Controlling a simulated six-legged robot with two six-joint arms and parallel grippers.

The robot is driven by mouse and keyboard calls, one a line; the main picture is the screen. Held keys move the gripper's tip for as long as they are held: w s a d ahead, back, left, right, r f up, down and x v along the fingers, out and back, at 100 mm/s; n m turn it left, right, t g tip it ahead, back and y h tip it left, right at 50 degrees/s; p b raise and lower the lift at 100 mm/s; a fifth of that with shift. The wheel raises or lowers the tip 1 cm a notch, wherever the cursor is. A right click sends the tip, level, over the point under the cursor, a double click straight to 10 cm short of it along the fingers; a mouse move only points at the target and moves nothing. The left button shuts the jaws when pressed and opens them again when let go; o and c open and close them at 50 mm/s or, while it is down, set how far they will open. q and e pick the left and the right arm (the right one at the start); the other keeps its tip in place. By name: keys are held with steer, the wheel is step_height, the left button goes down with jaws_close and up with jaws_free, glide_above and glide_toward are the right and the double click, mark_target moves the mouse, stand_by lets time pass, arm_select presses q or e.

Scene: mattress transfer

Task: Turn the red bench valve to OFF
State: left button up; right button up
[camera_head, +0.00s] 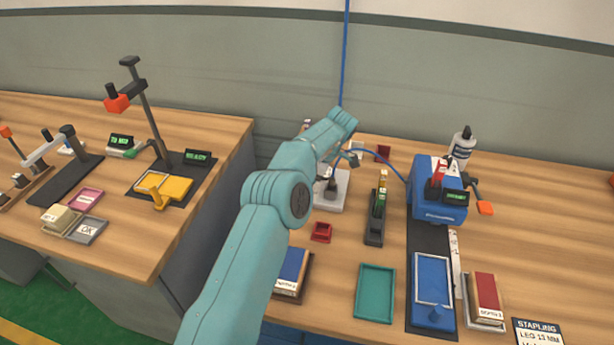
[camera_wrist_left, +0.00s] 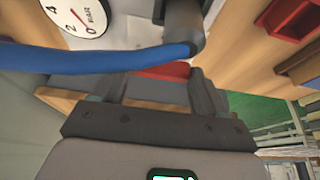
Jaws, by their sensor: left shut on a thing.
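My left arm comes in from the lower left in the head view and ends in my left gripper (camera_head: 343,160) above a pale grey base plate (camera_head: 332,203). In the left wrist view a red piece, seemingly the valve handle (camera_wrist_left: 167,70), lies between the two fingers of the gripper (camera_wrist_left: 155,90), which is shut on it. A thick blue hose and dark fitting pass in front of it. In the head view my arm and gripper hide the valve. I cannot read the handle's position. My right gripper is not in view.
A pressure gauge (camera_wrist_left: 82,14) sits beside the blue hose (camera_wrist_left: 110,62). On the bench are a black stapler (camera_head: 376,215), a red bin (camera_head: 321,232), a teal tray (camera_head: 375,293) and a blue machine (camera_head: 437,188). A second bench stands left across a gap.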

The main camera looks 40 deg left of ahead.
arm_select(q)
steer(key=shift+r, duration=0.15)
steer(key=o, duration=0.8)
steer(key=shift+w+d+r, duration=0.1)
steer(key=shift+d+r, duration=0.05)
steer(key=shift+r, duration=0.15)
steer(key=p+v, duration=1.5)
steer(key=shift+r, duration=0.35)
